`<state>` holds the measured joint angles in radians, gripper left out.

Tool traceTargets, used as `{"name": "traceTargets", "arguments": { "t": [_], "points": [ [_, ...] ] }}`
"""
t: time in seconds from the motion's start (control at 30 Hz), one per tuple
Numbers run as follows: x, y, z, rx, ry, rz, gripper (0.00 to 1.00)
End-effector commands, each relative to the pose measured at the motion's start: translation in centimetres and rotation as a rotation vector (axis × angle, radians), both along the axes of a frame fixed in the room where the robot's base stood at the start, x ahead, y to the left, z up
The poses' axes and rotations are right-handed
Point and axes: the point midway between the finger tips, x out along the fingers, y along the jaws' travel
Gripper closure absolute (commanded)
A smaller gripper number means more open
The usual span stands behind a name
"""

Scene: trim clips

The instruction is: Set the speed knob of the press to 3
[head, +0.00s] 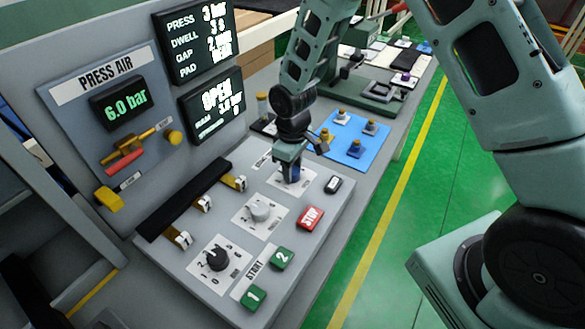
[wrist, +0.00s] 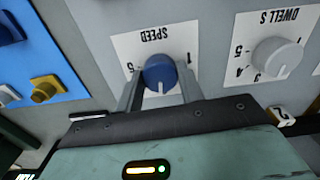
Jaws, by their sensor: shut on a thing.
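The speed knob (wrist: 160,72) is blue, on a white plate (wrist: 128,45) marked SPEED, upside down in the wrist view. A 5 shows left of it and a 1 right. Its white pointer line faces the bottom of the picture, towards my gripper; the number there is hidden. My gripper (wrist: 160,88) has a finger on each side of the knob and is shut on it. In the head view my gripper (head: 290,166) reaches down over the blue knob (head: 292,180) at the far end of the press panel (head: 225,230).
A grey dwell knob (head: 260,211) and a black knob (head: 217,259) sit nearer on the panel. A red button (head: 310,217) and green start buttons (head: 283,258) line its right side. A blue mat (head: 352,138) with small parts lies beyond. Display screens (head: 213,103) stand left.

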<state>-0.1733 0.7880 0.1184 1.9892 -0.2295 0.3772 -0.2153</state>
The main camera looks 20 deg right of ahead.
Motion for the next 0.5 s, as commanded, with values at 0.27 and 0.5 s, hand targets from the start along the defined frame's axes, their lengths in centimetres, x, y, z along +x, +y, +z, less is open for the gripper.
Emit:
{"name": "traceTargets", "arguments": {
  "t": [0.27,0.5],
  "points": [
    [0.11,-0.05,0.10,0.001,-0.002,0.108,0.85],
    [0.10,-0.03,0.11,0.001,-0.002,0.138,0.85]
  ]
}}
